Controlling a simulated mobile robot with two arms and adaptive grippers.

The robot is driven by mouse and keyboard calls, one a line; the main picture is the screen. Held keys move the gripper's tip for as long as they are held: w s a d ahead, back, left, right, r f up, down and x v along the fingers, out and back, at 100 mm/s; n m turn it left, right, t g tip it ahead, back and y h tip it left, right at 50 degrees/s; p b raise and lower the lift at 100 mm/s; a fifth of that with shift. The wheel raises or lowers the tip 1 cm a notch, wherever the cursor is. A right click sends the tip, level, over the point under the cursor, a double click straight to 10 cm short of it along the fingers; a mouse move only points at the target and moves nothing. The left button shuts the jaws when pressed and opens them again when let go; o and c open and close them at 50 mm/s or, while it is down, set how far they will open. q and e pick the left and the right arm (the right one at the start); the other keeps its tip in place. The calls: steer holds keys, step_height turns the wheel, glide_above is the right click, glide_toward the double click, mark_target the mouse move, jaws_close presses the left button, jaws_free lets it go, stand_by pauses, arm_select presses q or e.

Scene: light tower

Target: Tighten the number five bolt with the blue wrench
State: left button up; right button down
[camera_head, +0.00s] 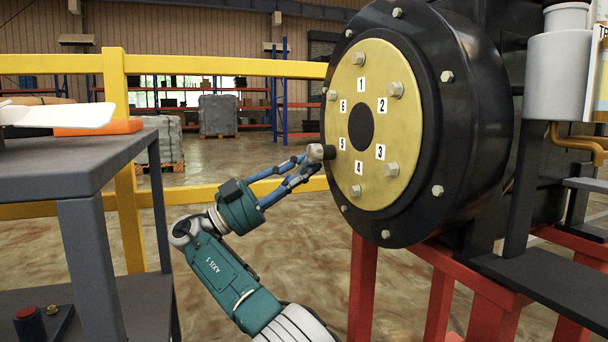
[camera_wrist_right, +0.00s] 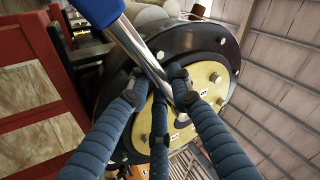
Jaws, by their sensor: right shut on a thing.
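The gold plate (camera_head: 381,72) has numbered labels and silver bolts on a black round flange (camera_head: 470,150). The number five label (camera_head: 342,143) is at its left side. My right gripper (camera_head: 305,166) reaches up to that side, its blue fingers shut on the wrench. The wrench's grey head (camera_head: 316,152) and dark end cover the place of the number five bolt, so I cannot tell whether it is seated. In the right wrist view, the wrench's blue handle (camera_wrist_right: 98,11) and metal shaft (camera_wrist_right: 140,48) run between the fingers (camera_wrist_right: 165,85). My left gripper is not in view.
A grey table (camera_head: 75,165) stands at the left, with an orange box (camera_head: 100,127) and a white flat object (camera_head: 60,115) on it. A yellow railing (camera_head: 215,66) runs behind. A red stand (camera_head: 362,285) is below the flange.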

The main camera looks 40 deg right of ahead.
steer(key=shift+s+d+f+n+t+b, duration=0.15)
steer(key=shift+s+f+n+t+b, duration=0.1)
steer(key=shift+n+t+b, duration=0.2)
steer(key=shift+s+f+n+t+h+b, duration=0.15)
steer(key=shift+f+n+t+h+b, duration=0.15)
steer(key=shift+n+t+b, duration=0.6)
steer(key=shift+n, duration=0.45)
steer(key=n+t, duration=0.1)
steer(key=n, duration=0.1)
steer(key=s+f+n+t, duration=0.1)
steer(key=n+t, duration=0.1)
steer(key=s+n+t, duration=0.1)
steer(key=n, duration=0.1)
steer(key=shift+a+f+n, duration=0.15)
steer(key=shift+a+n, duration=0.15)
steer(key=shift+h, duration=0.3)
